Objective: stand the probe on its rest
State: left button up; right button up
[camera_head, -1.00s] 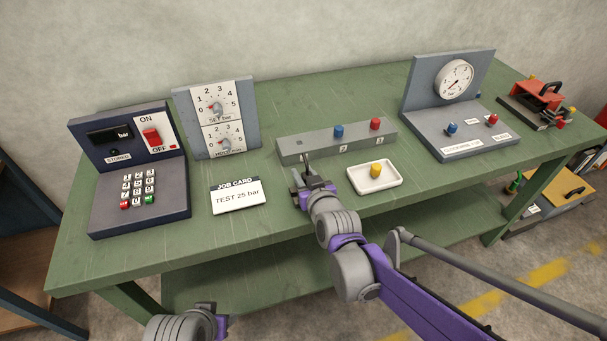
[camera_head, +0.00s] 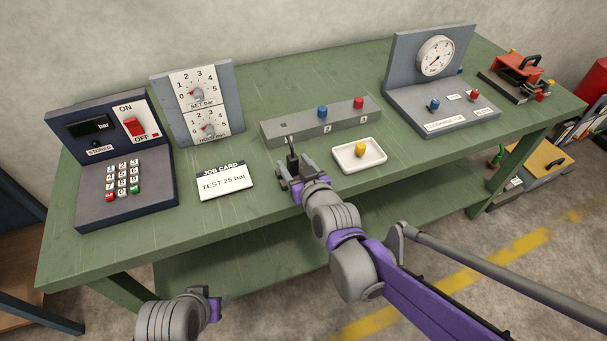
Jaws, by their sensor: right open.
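A thin dark upright piece (camera_head: 292,157), which looks like the probe, shows between the fingers of my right gripper (camera_head: 296,169). That gripper is open, its fingers on either side of the piece, near the table's front edge. The foot of the piece is hidden by the gripper, so I cannot tell what it stands on or whether it touches a finger. No rest can be made out there. My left gripper (camera_head: 212,305) is low at the bottom left, in front of the table; its jaws are not clear.
A grey block (camera_head: 281,130) with blue and red knobs stands behind my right gripper. A white tray (camera_head: 345,168) with a yellow knob is to its right, a job card (camera_head: 224,184) to its left.

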jog(key=p+v, duration=0.1)
jog(key=v, duration=0.6)
jog(key=s+d+f+m+g+h, duration=0.1)
jog(key=s+d+f+g, duration=0.3)
jog(key=s, duration=0.6)
jog(key=s+d+f+m+g+h, duration=0.2)
jog(key=s+d+f+g, duration=0.3)
jog(key=s+d+f, duration=0.3)
jog(key=s+d+h, duration=0.1)
jog(key=s+d, duration=0.1)
jog(key=s, duration=0.1)
jog(key=shift+d+m+h, duration=0.2)
jog(key=shift+m+h, duration=0.1)
jog(key=shift+f, duration=0.1)
